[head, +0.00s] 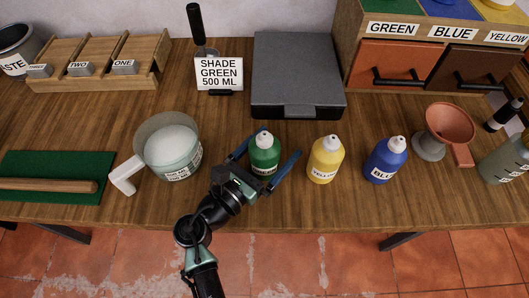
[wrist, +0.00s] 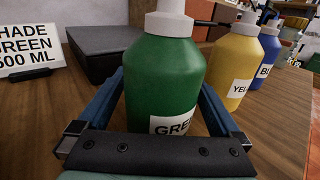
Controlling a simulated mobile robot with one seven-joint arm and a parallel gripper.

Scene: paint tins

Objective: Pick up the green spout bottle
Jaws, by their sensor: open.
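The green spout bottle (head: 264,152) stands upright on the wooden table, with a white spout and a label. My gripper (head: 268,155) is open, with one blue finger on each side of the bottle. In the wrist view the green bottle (wrist: 166,85) fills the middle, between the two fingers (wrist: 163,100). I cannot tell whether either finger touches it. The lower part of the bottle is hidden behind the gripper's dark crossbar.
A yellow bottle (head: 325,160) and a blue bottle (head: 386,160) stand to the right. A white-handled jug (head: 172,150) stands to the left. A grey case (head: 297,75) and a sign (head: 219,74) are behind. The table's front edge is close.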

